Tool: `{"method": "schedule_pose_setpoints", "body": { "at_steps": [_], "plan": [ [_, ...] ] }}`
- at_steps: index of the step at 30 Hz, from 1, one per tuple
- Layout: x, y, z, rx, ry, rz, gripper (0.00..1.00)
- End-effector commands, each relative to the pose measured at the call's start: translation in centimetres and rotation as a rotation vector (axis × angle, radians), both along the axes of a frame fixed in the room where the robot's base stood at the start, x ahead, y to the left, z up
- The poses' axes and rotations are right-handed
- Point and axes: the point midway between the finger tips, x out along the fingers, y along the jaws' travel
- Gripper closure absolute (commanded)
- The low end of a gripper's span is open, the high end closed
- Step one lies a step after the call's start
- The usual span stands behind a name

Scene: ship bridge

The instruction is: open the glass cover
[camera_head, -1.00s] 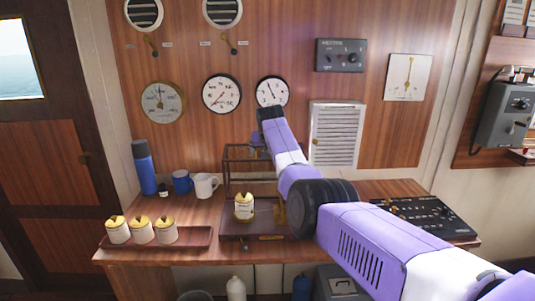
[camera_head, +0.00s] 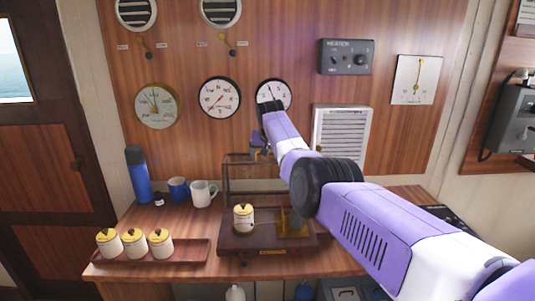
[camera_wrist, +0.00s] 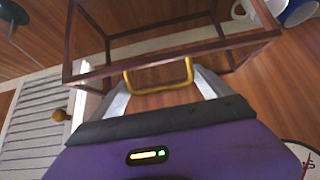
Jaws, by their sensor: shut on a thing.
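The glass cover (camera_head: 246,192) is a clear box with thin brown edges. It stands raised at the back of a dark wooden base (camera_head: 240,243) on the desk, partly behind my arm. In the wrist view its frame (camera_wrist: 92,71) fills the upper middle. My gripper (camera_wrist: 160,78) is shut on the cover's yellow brass handle (camera_wrist: 160,90), with a finger at each end of it. In the head view my gripper (camera_head: 258,152) is small and mostly hidden by the wrist. A cream jar (camera_head: 243,218) with a yellow lid and a brass piece (camera_head: 291,223) sit on the base.
A tray (camera_head: 191,257) with three similar jars is at the desk's left. A blue flask (camera_head: 138,175), a blue mug (camera_head: 178,189) and a white mug (camera_head: 203,194) stand behind it. The gauge wall and a white louvred vent (camera_head: 342,140) are close behind my gripper.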

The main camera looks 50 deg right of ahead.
Motion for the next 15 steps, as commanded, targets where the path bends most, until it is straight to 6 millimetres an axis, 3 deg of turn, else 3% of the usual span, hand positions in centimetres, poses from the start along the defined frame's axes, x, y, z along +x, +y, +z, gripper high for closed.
{"method": "schedule_pose_setpoints", "body": {
  "at_steps": [7, 8, 9, 15],
  "plan": [
    [-0.48, -0.57, -0.11, -0.004, 0.005, -0.008, 0.84],
    [-0.48, -0.57, -0.11, -0.005, 0.004, -0.008, 0.09],
    [-0.47, -0.56, -0.11, -0.005, 0.004, -0.008, 0.03],
    [-0.31, -0.38, -0.08, -0.004, 0.003, -0.005, 0.03]
  ]
}}
